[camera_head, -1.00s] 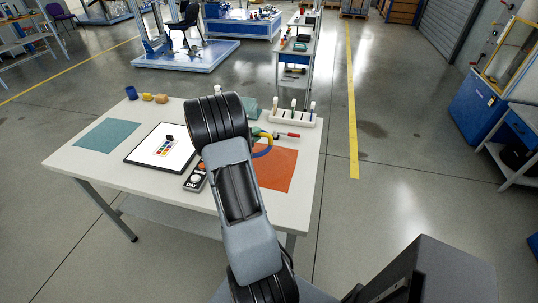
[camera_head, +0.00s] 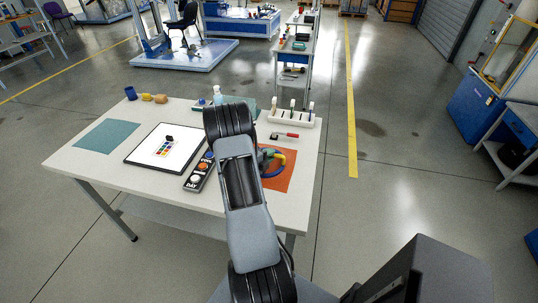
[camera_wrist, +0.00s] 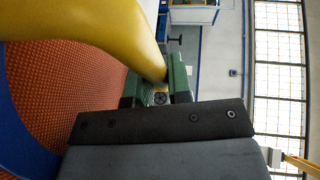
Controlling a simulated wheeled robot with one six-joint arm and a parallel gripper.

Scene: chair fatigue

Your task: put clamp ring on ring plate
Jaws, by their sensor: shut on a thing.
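The clamp ring (camera_head: 281,170), a blue ring with a yellow section, is over the orange mat that I take as the ring plate (camera_head: 287,183), on the right part of the white table. My gripper (camera_head: 265,158) is shut on the yellow section, and my arm hides part of the ring. In the wrist view the yellow section of the clamp ring (camera_wrist: 90,18) is large and close, between the green fingertips of my gripper (camera_wrist: 160,88). The blue part is at lower left. The textured orange ring plate (camera_wrist: 88,75) is close behind. I cannot tell whether ring and plate touch.
A red-handled tool (camera_head: 285,135) and a white rack (camera_head: 291,118) stand behind the orange plate. The table's front right corner is clear.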

